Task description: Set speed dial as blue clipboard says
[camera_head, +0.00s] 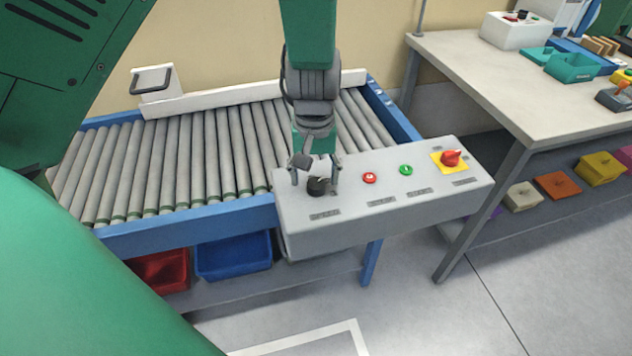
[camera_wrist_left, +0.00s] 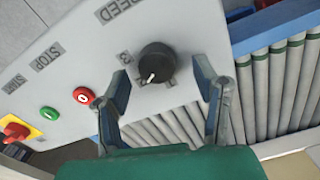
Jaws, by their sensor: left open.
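The black speed dial (camera_head: 319,186) sits at the left end of the grey control panel (camera_head: 300,234), above a label that reads SPEED in the wrist view. In the left wrist view the dial (camera_wrist_left: 157,62) has a white pointer mark at its lower edge, near a printed 3 and other marks too small to read. My left gripper (camera_head: 316,172) is open over the dial, one finger on each side; in the wrist view (camera_wrist_left: 164,74) gaps show between fingers and dial. Contact is not visible. No blue clipboard shows in either view.
The panel also carries a red button (camera_head: 369,178), a green button (camera_head: 407,170) and a red rotary switch (camera_head: 451,158) on a yellow plate. A roller conveyor (camera_head: 180,160) lies behind. Red (camera_head: 160,271) and blue (camera_head: 233,256) bins sit below. A table (camera_head: 500,90) stands at right.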

